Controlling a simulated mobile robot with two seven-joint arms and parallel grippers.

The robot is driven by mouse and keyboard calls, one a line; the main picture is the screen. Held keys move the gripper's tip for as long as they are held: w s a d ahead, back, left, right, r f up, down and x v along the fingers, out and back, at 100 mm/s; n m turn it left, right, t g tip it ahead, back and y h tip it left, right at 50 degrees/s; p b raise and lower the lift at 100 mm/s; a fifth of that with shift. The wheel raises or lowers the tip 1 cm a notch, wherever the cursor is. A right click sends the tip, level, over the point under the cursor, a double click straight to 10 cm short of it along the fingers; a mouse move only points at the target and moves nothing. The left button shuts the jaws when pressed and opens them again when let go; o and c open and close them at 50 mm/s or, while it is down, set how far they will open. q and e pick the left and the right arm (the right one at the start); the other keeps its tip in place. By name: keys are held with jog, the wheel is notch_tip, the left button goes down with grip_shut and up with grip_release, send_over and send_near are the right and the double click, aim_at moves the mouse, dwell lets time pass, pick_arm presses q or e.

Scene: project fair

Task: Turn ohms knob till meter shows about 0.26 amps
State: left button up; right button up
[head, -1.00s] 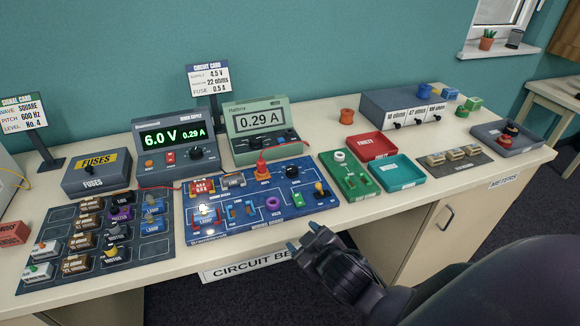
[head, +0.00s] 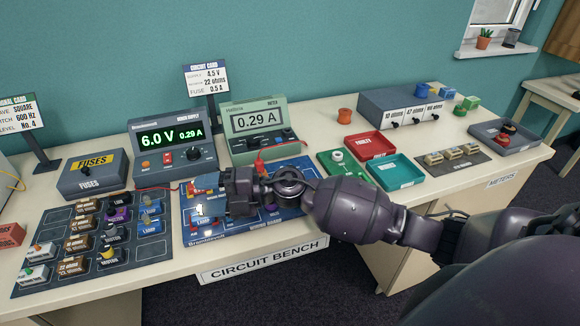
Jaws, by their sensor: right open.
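The green meter (head: 250,121) at the back of the bench reads 0.29 A. The blue wiring board (head: 193,241) lies in front of it, with its middle covered by my right arm. I cannot make out the ohms knob; that part of the board is largely hidden. My right gripper (head: 207,193) is open over the left part of the board, near a red part, pointing left. I cannot tell whether it touches anything. My left gripper is out of view.
The power supply (head: 173,158) shows 6.0 V and 0.29 A. A fuses box (head: 93,178) and a dark parts mat (head: 38,252) are at left. Red (head: 370,145) and teal (head: 397,173) trays, a grey resistor box (head: 385,108) and a grey tray (head: 510,135) stand at right.

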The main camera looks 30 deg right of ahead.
jog(key=d+f+n+g+h, duration=0.1)
jog(key=g, duration=0.1)
jog(key=w+d+f+n+g+h, duration=0.1)
jog(key=n, duration=0.1)
jog(key=w+d+f+n+g+h, duration=0.1)
jog(key=d+g+h, duration=0.1)
jog(key=shift+w+n+g, duration=0.25)
jog(key=shift+n+g, duration=0.05)
jog(key=shift+n, duration=0.1)
jog(key=d+h, duration=0.1)
jog(key=d, duration=0.1)
jog(key=w+d+h, duration=0.1)
jog(key=d, duration=0.1)
jog(key=w+d+g+h, duration=0.1)
jog(key=h, duration=0.1)
jog(key=shift+w+d+f+n, duration=0.1)
jog(key=shift+d+f+n, duration=0.1)
jog(key=shift+d+n, duration=0.2)
jog(key=w+d+r+h, duration=0.2)
jog(key=d+h, duration=0.2)
jog(key=d, duration=0.4)
jog(key=m+g+h, duration=0.1)
jog(key=m+h, duration=0.1)
jog(key=h, duration=0.2)
send_near(290, 168)
jog(key=shift+n, duration=0.3)
notch_tip(290, 168, down, 8)
jog(key=shift+w+d+b, duration=0.1)
jog(key=shift+b, duration=0.2)
jog(key=shift+f, duration=0.65)
